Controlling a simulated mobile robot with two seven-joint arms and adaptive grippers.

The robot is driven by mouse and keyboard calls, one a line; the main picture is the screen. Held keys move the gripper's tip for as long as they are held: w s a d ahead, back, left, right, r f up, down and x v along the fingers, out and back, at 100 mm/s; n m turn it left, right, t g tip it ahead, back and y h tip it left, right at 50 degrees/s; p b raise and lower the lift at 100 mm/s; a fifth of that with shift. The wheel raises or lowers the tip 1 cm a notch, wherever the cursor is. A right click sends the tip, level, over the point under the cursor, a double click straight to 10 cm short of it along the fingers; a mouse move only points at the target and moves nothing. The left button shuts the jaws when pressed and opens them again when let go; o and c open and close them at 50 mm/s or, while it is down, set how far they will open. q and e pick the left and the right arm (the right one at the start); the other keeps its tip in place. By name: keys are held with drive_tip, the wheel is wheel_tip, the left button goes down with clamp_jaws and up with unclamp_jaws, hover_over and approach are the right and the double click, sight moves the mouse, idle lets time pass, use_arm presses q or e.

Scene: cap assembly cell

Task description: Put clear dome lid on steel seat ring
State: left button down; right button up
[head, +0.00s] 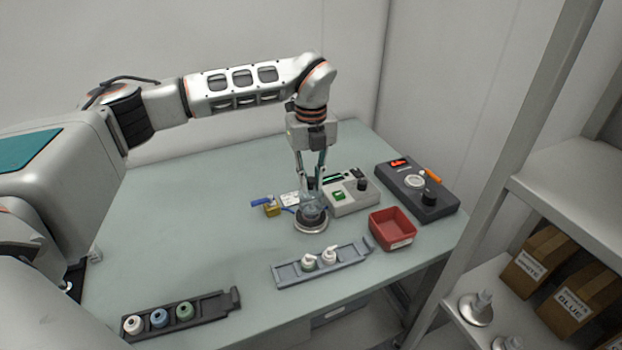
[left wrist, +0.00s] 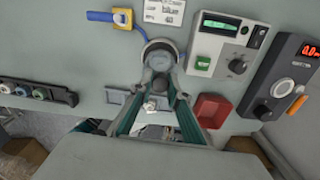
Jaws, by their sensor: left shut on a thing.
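My left gripper (head: 313,192) points down over the table and is shut on the clear dome lid (head: 313,209), a smoky see-through dome. The steel seat ring (head: 299,228), a round metal ring on a base, is directly below the lid. In the left wrist view the lid (left wrist: 159,62) lies between my fingertips (left wrist: 160,78), over the ring (left wrist: 146,47). The lid looks to be at or just above the ring; I cannot tell if they touch. The fingers and lid hide part of the ring. My right gripper is not in view.
A grey box with a green switch (head: 346,204) stands close right of the ring; a dark device (head: 446,208) is farther right.

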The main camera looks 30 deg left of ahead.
use_arm(q)
drive_tip(key=shift+f, duration=0.1)
drive_tip(key=shift+f+b, duration=0.35)
drive_tip(key=shift+f, duration=0.35)
drive_tip(key=shift+f, duration=0.15)
drive_tip(key=shift+f, duration=0.25)
idle(0.5)
drive_tip(key=shift+f, duration=0.25)
idle(0.4)
